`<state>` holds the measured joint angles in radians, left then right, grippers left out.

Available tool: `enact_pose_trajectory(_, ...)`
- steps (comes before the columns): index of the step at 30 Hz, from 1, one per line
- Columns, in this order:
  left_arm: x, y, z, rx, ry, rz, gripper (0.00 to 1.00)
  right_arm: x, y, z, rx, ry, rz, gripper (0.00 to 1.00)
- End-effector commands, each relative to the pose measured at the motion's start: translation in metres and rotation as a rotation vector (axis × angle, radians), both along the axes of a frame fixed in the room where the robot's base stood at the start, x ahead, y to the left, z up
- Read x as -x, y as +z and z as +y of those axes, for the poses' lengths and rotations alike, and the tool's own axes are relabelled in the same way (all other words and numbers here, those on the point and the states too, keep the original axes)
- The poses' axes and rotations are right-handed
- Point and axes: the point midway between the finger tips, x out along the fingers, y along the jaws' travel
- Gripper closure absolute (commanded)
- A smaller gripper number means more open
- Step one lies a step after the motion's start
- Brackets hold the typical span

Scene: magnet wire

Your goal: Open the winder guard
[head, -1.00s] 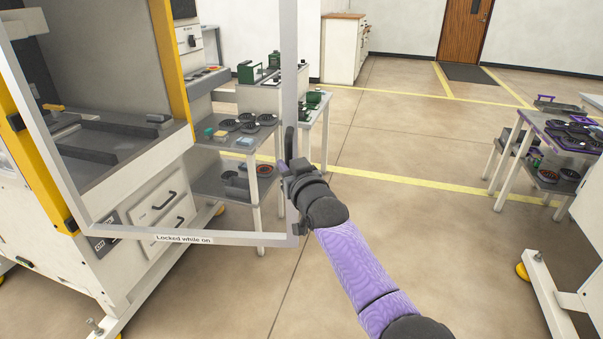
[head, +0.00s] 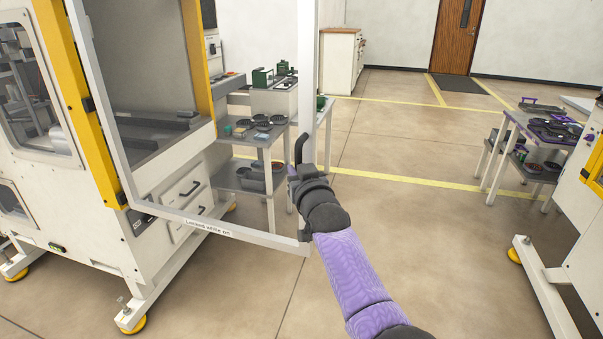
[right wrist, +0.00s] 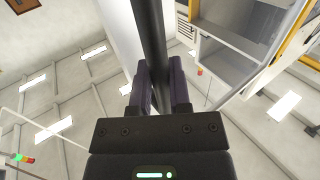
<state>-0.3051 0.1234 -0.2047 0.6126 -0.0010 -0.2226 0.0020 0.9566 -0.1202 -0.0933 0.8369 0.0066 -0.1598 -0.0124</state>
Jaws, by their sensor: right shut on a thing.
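The winder guard (head: 262,236) is a clear door in a light grey frame, labelled "Locked while on". It stands swung out from the yellow-edged winder opening (head: 200,60), hinged on the left side. Its black bar handle (head: 299,150) is on the free right edge. My right gripper (head: 296,175) is shut on the handle. In the right wrist view, the gripper's fingers (right wrist: 155,88) close on both sides of the black handle bar (right wrist: 150,40). My left gripper is not in view.
A grey cart (head: 250,180) with dark spools and small parts stands behind the guard. A table (head: 540,135) with purple-edged trays is at the right, near another white machine (head: 570,235). The floor between is clear.

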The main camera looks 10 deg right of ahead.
Motion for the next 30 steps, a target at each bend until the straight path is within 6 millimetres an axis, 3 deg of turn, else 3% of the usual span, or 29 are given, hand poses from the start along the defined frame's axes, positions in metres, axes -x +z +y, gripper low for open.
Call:
enact_pose_trajectory(8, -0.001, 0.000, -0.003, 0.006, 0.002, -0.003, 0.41, 0.000, 0.002, 0.001, -0.001, 0.002, -0.006, 1.00)
enact_pose_trajectory(9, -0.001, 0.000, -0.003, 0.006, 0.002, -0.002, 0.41, 0.000, 0.002, 0.001, -0.001, 0.002, -0.006, 0.73)
enact_pose_trajectory(13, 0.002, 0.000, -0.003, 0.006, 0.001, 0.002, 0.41, 0.000, 0.002, 0.001, -0.001, 0.002, -0.004, 0.45)
enact_pose_trajectory(23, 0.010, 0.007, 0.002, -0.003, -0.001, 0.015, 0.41, 0.004, 0.003, 0.000, -0.001, 0.001, -0.002, 0.44)
enact_pose_trajectory(30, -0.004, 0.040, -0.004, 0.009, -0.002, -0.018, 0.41, 0.043, 0.007, -0.006, -0.001, 0.001, -0.004, 0.44)
